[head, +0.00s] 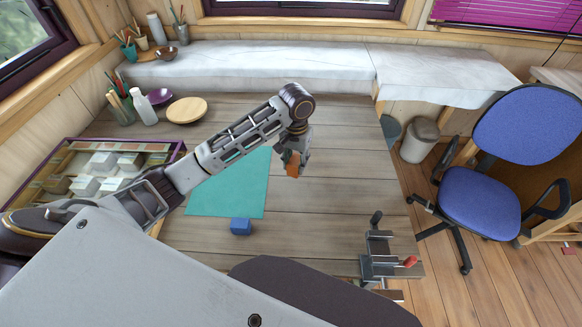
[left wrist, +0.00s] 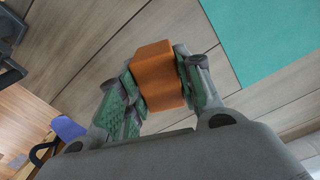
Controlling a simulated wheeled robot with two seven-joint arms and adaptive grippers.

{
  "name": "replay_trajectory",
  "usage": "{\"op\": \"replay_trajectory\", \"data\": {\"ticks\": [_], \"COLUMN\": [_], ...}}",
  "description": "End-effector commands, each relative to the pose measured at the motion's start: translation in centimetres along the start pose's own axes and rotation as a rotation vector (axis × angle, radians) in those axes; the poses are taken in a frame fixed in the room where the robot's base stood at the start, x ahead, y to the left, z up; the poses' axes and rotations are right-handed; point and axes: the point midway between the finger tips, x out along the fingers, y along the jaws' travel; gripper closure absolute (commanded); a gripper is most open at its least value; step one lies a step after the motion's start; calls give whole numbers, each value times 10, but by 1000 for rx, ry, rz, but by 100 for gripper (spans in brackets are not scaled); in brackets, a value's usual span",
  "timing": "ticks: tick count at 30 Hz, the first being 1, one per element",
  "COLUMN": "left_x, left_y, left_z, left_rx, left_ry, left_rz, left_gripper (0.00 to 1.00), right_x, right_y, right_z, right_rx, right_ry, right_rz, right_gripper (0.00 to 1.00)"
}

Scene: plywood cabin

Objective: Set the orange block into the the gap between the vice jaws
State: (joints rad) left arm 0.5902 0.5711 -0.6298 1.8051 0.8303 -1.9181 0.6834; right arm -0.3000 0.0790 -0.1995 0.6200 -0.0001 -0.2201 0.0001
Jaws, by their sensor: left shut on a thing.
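My left gripper (head: 293,158) is shut on the orange block (head: 293,170) and holds it above the table, just right of the teal mat. In the left wrist view the orange block (left wrist: 158,72) sits between the two green-padded fingers of the left gripper (left wrist: 157,80). The vice (head: 383,258), grey with a red knob, stands at the table's front right, apart from the block. In the head view the gap between its jaws is too small to make out clearly. My right gripper is not in view.
A tray of pale blocks (head: 95,172) is at the left. A wooden plate (head: 187,110) and bottle stand at the back left. The table between gripper and vice looks clear.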

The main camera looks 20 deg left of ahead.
Motion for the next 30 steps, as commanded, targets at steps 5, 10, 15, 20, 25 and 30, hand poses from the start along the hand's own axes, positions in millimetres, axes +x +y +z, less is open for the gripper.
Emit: {"op": "replay_trajectory", "data": {"ticks": [5, 10, 15, 20, 25, 30], "left_x": [-26, -49, -72, -92, -114, -134], "left_y": [16, 33, 54, 77, 106, 144], "left_z": [-13, -23, -30, -34, -35, -31], "left_rx": [24, 54, 93, 138, 200, 285], "left_ry": [3, 2, 2, 2, 2, 2], "left_rz": [4, 7, 10, 9, 9, 6], "left_gripper": [89, 89, 89, 89, 89, 89], "right_x": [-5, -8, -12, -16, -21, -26], "right_y": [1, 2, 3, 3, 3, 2], "right_z": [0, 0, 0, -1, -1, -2], "right_rx": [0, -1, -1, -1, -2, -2], "right_ry": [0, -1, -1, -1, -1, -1], "right_rz": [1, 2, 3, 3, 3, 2], "right_gripper": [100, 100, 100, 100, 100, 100]}}
